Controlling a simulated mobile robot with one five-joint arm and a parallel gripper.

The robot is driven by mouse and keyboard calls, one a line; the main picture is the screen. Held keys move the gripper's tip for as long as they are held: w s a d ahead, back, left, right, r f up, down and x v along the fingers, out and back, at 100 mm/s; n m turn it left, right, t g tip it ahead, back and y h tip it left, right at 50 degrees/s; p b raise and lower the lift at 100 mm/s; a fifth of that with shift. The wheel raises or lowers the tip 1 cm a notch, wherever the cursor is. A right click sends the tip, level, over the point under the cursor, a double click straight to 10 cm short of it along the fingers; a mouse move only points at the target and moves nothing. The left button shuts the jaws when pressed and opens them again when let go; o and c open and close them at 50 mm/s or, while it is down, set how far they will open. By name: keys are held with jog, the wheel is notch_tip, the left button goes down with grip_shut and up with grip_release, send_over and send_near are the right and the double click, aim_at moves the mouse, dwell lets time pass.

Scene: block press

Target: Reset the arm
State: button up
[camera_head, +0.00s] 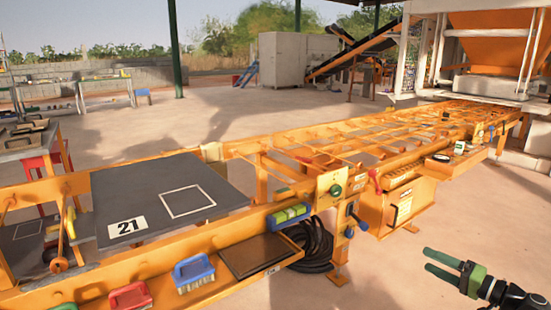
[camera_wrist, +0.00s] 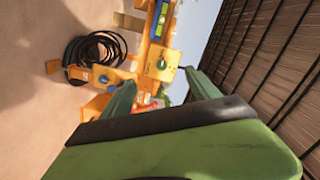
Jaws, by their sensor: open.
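My gripper (camera_head: 440,264) is at the lower right of the head view, with its two green fingers apart and nothing between them. It stands in the air to the right of the orange machine frame (camera_head: 225,238), clear of it. In the wrist view my gripper (camera_wrist: 160,88) shows its green fingers spread, with part of the orange machine beyond them. The rest of my arm is mostly outside the head view.
A grey board marked 21 (camera_head: 180,185) lies on the orange frame. Red (camera_head: 130,297) and blue (camera_head: 193,271) brushes and a dark tray (camera_head: 262,254) sit along its front. A coiled black hose (camera_head: 312,243) hangs below. The concrete floor near my gripper is clear.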

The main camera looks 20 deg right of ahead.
jog(key=w+a+f+n+g+y, duration=0.1)
jog(key=w+a+f+g, duration=0.3)
jog(key=a, duration=0.3)
jog(key=w+a+f+n+g+y+p, duration=0.1)
jog(key=w+a+f+g, duration=0.15)
jog(key=w+a, duration=0.45)
jog(key=w+a+f+n+g+y, duration=0.1)
jog(key=w+a+f+g, duration=0.3)
jog(key=a, duration=0.4)
jog(key=w+a+f+n+g+h+p, duration=0.1)
jog(key=a+f+n+g+h, duration=0.3)
jog(key=a, duration=0.9)
jog(key=w+a+f+n+g+h+p, duration=0.15)
jog(key=a+f+h, duration=0.3)
jog(key=a, duration=0.95)
notch_tip(320, 180, up, 37)
jog(key=p, duration=3.7)
jog(key=shift+s+r+n+g+y, duration=0.2)
jog(key=shift+s+n+g+y, duration=0.15)
jog(key=shift+s+g, duration=0.05)
jog(key=shift+c, duration=0.4)
